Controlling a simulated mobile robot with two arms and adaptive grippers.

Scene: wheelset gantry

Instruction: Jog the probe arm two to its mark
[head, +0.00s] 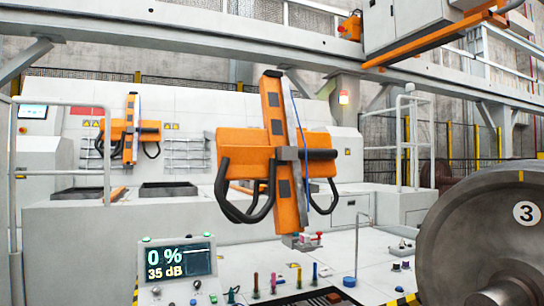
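An orange probe arm (271,99) hangs upright and slightly tilted in the middle of the head view. It has a wide orange crosspiece, a dark side handle and looped black cables. A second, similar orange arm (130,128) stands farther back on the left. No number shows on either arm, so I cannot tell which is two. No mark for an arm can be made out. A display (178,262) on the console reads 0 % and 35 dB. Neither of my grippers is in view.
A large dark wheel (455,250) with a 3 label fills the right edge. A light console top with several coloured knobs and a blue button (349,281) lies in front. A grey gantry beam (200,35) crosses above. White railings (107,180) stand at the left.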

